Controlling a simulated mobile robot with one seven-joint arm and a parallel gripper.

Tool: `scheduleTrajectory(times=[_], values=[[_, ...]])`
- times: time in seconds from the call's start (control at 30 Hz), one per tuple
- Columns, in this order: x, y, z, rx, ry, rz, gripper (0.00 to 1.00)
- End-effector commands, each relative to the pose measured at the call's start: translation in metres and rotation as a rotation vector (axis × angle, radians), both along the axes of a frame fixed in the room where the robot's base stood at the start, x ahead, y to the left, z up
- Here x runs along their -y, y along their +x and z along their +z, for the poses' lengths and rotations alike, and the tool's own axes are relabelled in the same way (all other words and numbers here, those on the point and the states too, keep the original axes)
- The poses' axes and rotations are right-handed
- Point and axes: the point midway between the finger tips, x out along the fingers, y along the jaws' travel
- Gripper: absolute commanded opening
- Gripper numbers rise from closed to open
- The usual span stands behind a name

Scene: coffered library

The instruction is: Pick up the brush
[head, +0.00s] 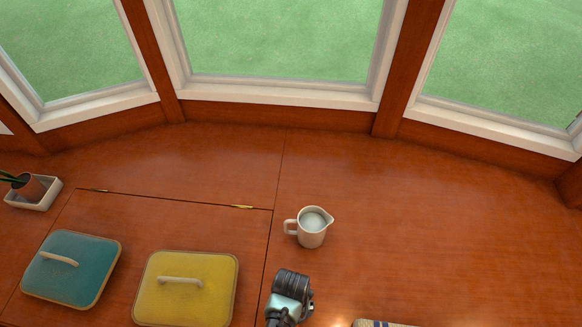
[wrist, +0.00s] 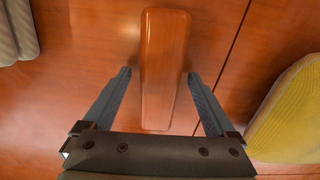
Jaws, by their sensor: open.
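The brush (wrist: 163,40) shows in the wrist view as a long reddish-brown wooden block with rounded ends. It lies on the wooden surface, and its bristles cannot be seen. My gripper (wrist: 158,74) is open, with one finger on each side of the block's lower half in the picture. Nothing is clamped, and I cannot tell how far the fingers are above the surface. In the head view my arm (head: 287,295) shows at the bottom middle, and the brush is not visible there.
A cream jug (head: 312,228) stands beyond my arm. A yellow lidded item (head: 190,304) and a teal one (head: 86,274) lie left, with a potted plant (head: 30,188) farther left. A striped item (head: 375,323) shows at the bottom edge. The right side is clear.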

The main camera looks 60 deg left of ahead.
Motion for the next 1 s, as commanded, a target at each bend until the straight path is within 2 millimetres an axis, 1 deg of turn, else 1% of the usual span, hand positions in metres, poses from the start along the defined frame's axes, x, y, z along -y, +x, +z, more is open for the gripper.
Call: scheduleTrajectory(times=[0.1,0.13,0.27,0.3,0.37,0.4,0.47,0.5,0.57,0.6,0.63,0.87,0.93,1.0], values=[[0.0,0.0,0.001,0.001,0.001,0.0,0.91],[0.0,0.0,0.001,0.001,0.001,0.0,0.89],[0.0,0.0,0.001,0.001,0.001,0.0,0.66],[0.0,0.0,0.001,0.001,0.001,-0.001,0.59],[0.0,0.0,0.001,0.0,0.0,-0.001,0.48],[0.0,0.0,0.001,0.0,0.0,-0.001,0.41],[0.0,0.0,0.001,0.0,0.0,-0.001,0.3],[0.0,0.0,0.001,0.0,0.0,-0.001,0.23],[0.0,0.0,0.001,0.0,0.0,-0.001,0.12],[0.0,0.0,0.001,0.0,0.0,-0.001,0.05],[0.0,0.0,0.001,0.001,0.001,-0.001,0.0],[0.0,0.001,0.002,0.001,0.0,-0.001,0.0],[0.0,0.001,0.008,0.002,0.001,-0.001,0.0],[0.0,0.001,0.017,0.002,0.001,-0.002,0.0]])
